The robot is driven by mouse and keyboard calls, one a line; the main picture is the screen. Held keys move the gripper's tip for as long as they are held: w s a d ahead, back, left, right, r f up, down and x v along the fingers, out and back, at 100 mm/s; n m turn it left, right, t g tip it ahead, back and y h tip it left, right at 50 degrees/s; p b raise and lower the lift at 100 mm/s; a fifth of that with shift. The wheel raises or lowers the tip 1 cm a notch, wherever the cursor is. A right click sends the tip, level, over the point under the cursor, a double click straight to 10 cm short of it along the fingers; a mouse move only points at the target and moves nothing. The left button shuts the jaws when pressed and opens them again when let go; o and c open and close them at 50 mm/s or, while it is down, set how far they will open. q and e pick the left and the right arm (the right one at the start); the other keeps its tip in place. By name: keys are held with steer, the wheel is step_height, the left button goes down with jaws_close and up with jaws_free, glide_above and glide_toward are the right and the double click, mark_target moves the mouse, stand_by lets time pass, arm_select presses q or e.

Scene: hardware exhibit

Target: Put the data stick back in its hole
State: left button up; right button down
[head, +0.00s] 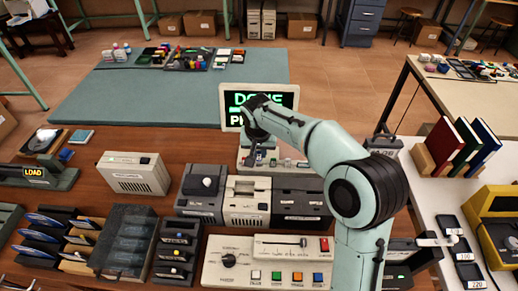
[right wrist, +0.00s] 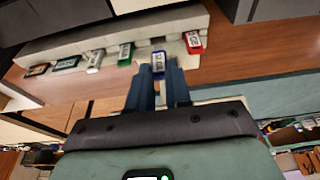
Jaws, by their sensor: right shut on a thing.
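The blue data stick (right wrist: 158,62) with a pale label is between the fingertips of my right gripper (right wrist: 161,74), which is shut on it. Its far end is at the edge of the pale stick holder (right wrist: 60,48); I cannot tell how deep it sits. A red stick (right wrist: 194,42) is beside it on one side, and a green stick (right wrist: 125,54) and a white stick (right wrist: 96,60) on the other. In the head view my right gripper (head: 254,152) is low in front of the monitor (head: 285,98), largely covering the held stick. My left gripper is not in view.
Grey drive boxes (head: 247,203) and a control panel (head: 240,248) with coloured buttons stand in front of the holder. A cream box (head: 134,174) is to the left. Open brown table lies between that box and the monitor.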

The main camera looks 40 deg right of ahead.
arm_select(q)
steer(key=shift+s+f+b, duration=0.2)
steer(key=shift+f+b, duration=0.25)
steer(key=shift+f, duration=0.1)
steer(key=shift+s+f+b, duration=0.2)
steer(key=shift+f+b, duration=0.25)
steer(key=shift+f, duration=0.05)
arm_select(e)
steer(key=shift+f, duration=1.5)
steer(key=c, duration=1)
jaws_free()
steer(key=shift+r, duration=0.1)
step_height(320, 180, up, 3)
steer(key=shift+p, duration=1.15)
steer(key=shift+r+p, duration=1.55)
steer(key=shift+r, duration=0.95)
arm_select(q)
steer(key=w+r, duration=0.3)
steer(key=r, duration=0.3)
arm_select(e)
steer(key=shift+f, duration=0.1)
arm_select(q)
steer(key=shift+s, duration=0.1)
